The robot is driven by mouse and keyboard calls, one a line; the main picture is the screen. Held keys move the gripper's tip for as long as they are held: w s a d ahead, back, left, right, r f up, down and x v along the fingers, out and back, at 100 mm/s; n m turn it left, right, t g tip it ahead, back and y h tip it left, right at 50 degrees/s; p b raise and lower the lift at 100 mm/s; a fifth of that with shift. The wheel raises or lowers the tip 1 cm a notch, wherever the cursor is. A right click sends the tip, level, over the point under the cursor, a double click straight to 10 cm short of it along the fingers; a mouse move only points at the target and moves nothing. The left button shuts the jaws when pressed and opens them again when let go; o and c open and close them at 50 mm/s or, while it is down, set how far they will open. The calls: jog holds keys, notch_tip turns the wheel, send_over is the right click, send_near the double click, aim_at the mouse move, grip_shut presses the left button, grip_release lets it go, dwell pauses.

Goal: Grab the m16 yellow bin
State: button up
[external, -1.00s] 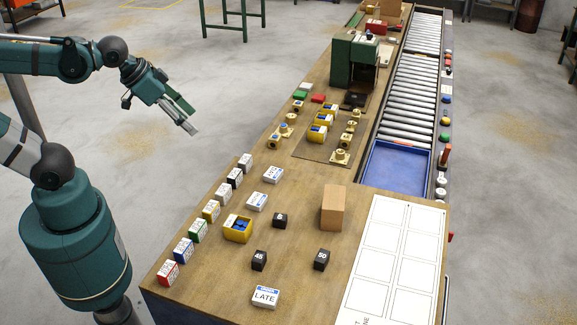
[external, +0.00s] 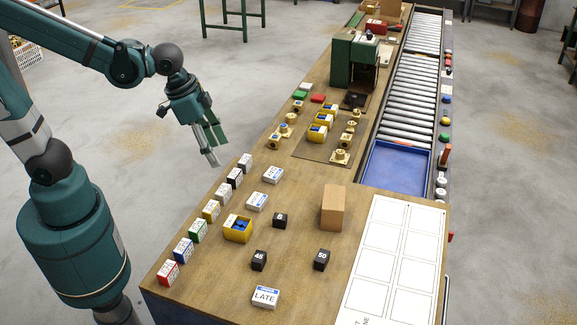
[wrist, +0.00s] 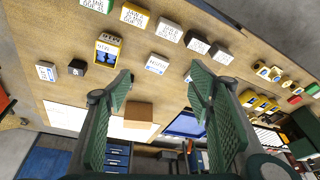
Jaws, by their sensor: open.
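A yellow bin with blue contents (external: 237,231) stands by itself on the near part of the bench. It also shows in the wrist view (wrist: 107,52), left of my fingers. Several similar yellow bins (external: 317,134) stand in a row on a mat farther along the bench; they show at the right of the wrist view (wrist: 249,99). My gripper (external: 213,153) is open and empty, in the air left of the bench edge and well apart from every bin. In the wrist view its fingers (wrist: 160,78) are spread wide.
A row of small coloured, labelled boxes (external: 211,211) lines the bench's left edge. White boxes (external: 257,201), black blocks (external: 259,260) and a cardboard box (external: 333,208) stand nearby. Brass parts (external: 340,157) surround the row of bins. A green machine (external: 350,62) stands behind them.

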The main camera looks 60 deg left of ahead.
aim_at(236, 225)
jog(key=d+f+m+g, duration=0.1)
jog(key=d+f, duration=0.2)
jog(key=d, duration=0.1)
jog(key=d+f+m+g+p, duration=0.1)
jog(key=d+f, duration=0.2)
jog(key=d, duration=0.1)
jog(key=d+f+m+g+p, duration=0.1)
jog(key=d+f+m, duration=0.1)
jog(key=d+f, duration=0.2)
jog(key=shift+w+d+y, duration=0.1)
jog(key=shift+d+y, duration=0.25)
jog(key=shift+y, duration=0.05)
jog(key=shift+d+f, duration=0.35)
jog(key=shift+d, duration=0.05)
jog(key=shift+f, duration=0.1)
jog(key=shift+f, duration=1.2)
jog(key=shift+f, duration=0.1)
jog(key=shift+d+f+b, duration=0.15)
jog(key=shift+f+b, duration=0.3)
jog(key=shift+f, duration=2.05)
jog(key=c, duration=1)
